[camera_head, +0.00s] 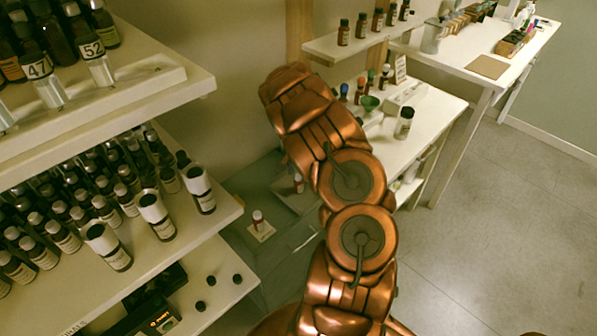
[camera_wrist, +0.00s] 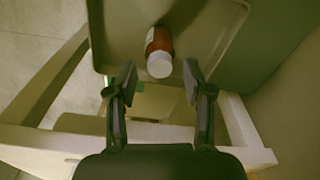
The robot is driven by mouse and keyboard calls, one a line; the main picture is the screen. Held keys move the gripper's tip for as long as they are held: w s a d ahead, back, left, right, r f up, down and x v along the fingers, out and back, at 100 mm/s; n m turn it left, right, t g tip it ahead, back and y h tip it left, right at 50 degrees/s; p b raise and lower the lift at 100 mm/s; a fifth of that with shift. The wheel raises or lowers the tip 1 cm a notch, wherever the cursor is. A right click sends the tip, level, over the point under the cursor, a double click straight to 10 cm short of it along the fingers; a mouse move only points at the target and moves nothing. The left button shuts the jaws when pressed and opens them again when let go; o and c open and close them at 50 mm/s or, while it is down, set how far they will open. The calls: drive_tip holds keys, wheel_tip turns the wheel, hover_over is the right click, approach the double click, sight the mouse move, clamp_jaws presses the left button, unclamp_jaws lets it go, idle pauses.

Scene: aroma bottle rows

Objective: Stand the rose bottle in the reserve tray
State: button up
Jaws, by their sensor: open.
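A gap shows between bottle and fingers. In the head view, a small bottle (camera_head: 298,183) shows beside my arm on a grey tray (camera_head: 291,200), partly hidden by the arm; my gripper is hidden there. I cannot read a label that names the rose bottle.
Another small bottle (camera_head: 258,218) stands on a pale card (camera_head: 262,233) on the grey surface. A shelf unit with many bottles (camera_head: 60,235) fills the left. The floor at right is clear.

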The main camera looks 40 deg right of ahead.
wheel_tip(320, 180, up, 12)
drive_tip(key=b, duration=0.3)
drive_tip(key=shift+a+b, duration=0.3)
drive_tip(key=shift+a, duration=0.1)
drive_tip(key=shift+s, duration=0.15)
idle(0.4)
